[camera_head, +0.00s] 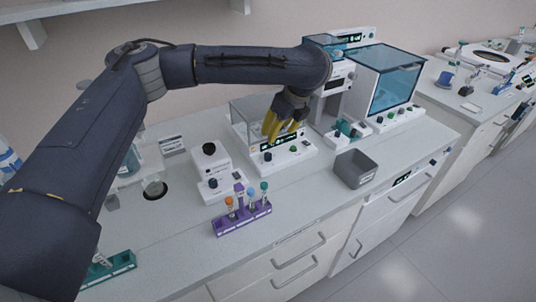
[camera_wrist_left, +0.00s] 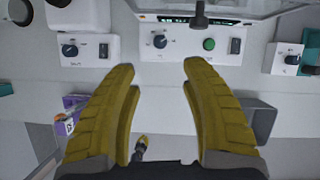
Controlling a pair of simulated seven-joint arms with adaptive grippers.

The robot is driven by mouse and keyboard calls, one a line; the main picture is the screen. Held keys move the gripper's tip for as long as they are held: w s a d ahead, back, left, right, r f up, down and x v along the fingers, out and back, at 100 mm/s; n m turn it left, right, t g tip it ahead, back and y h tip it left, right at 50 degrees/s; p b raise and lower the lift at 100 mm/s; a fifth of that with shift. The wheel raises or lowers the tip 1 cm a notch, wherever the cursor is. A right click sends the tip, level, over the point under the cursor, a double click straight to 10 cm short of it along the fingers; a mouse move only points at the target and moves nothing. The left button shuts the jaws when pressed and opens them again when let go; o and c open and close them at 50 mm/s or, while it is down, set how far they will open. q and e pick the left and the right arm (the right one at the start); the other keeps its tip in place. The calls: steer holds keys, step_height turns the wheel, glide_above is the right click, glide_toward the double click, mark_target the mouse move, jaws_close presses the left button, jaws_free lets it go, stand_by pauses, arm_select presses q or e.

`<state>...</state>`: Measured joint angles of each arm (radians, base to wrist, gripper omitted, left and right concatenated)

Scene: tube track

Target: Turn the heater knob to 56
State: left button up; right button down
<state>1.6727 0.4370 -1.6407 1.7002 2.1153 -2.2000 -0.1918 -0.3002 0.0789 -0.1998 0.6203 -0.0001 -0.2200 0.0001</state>
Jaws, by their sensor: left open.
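A white device with a clear box on top (camera_head: 252,118) stands mid-bench. Its front panel has a dark knob (camera_head: 268,157), a green button (camera_head: 293,149) and a small lit display. I take this dark knob as the heater knob; its label is too small to read. In the left wrist view the knob (camera_wrist_left: 159,41) lies just beyond the fingertips, centred between them, with the green button (camera_wrist_left: 208,44) to its right. My left gripper (camera_head: 281,133) is open and empty, its yellow fingers pointing down over the panel, apart from the knob.
A small white device with a knob (camera_head: 212,184) stands to the left. A purple rack (camera_head: 243,219) with several tubes is in front, a grey bin (camera_head: 355,168) to the right. A machine with a blue-tinted box (camera_head: 391,86) stands behind the bin. A teal rack (camera_head: 108,270) lies front left.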

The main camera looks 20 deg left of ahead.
mark_target(268, 154)
arm_select(q)
steer(key=x, duration=1.4)
steer(key=shift+f, duration=0.2)
steer(key=shift+c, duration=0.3)
jaws_close()
